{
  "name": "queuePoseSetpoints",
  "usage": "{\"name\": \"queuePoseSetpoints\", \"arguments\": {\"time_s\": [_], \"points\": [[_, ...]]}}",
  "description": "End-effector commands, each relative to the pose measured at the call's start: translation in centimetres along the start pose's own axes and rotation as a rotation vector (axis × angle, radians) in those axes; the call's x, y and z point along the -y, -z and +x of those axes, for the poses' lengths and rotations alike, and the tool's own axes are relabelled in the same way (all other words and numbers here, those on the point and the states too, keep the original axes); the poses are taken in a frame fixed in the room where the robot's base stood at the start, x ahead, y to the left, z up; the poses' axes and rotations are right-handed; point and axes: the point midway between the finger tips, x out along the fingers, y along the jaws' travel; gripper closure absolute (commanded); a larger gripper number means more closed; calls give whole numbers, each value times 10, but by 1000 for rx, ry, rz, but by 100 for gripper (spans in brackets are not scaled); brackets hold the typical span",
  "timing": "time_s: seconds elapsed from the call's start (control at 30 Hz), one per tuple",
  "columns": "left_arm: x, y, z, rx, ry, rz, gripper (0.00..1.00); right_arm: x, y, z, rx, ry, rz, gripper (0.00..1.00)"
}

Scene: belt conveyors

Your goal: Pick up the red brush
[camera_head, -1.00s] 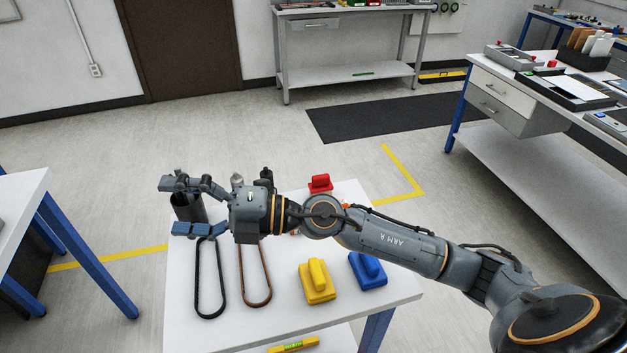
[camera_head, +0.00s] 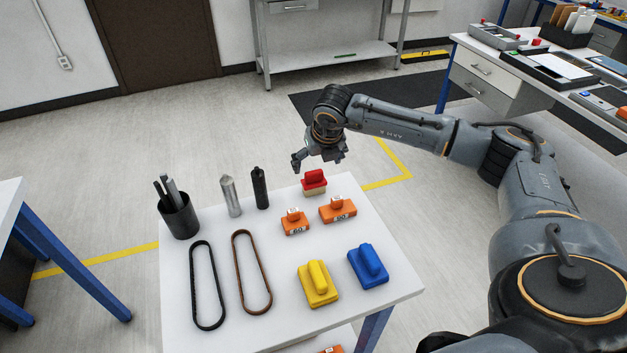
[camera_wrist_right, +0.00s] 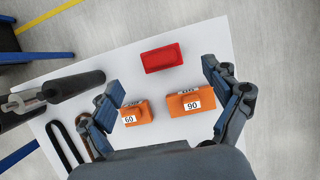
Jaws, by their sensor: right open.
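The red brush (camera_head: 314,180) stands near the back edge of the white table (camera_head: 215,338), with a red handle on top and a pale lower part. In the right wrist view the red brush (camera_wrist_right: 162,58) shows from above, ahead of and between the two fingers. My right gripper (camera_head: 320,160) is above the back edge of the table, just over and behind the brush in the head view. In the wrist view its fingers (camera_wrist_right: 170,95) are spread wide with nothing between their tips. My left gripper is not in view.
Two orange blocks, marked 60 (camera_wrist_right: 134,113) and 90 (camera_wrist_right: 190,102), stand close to the brush. Yellow (camera_head: 317,284) and blue (camera_head: 368,266) brushes are nearer the front. Two belt loops (camera_head: 206,285), a black cup (camera_head: 179,217) and two upright tools (camera_head: 231,197) occupy the left side.

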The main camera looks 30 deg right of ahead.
Motion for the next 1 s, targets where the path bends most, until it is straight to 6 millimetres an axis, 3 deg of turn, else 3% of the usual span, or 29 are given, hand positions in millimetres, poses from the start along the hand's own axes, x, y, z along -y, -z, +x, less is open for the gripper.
{"name": "queuePoseSetpoints", "arguments": {"time_s": [0.37,0.6,0.9,1.0], "points": [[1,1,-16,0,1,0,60,-1,2,35,-3,-2,-1,11],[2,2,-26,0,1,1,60,0,5,70,-2,-2,-1,11],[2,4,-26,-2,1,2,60,0,6,76,0,-3,-1,11],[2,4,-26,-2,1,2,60,0,5,76,0,-3,-1,32]]}}
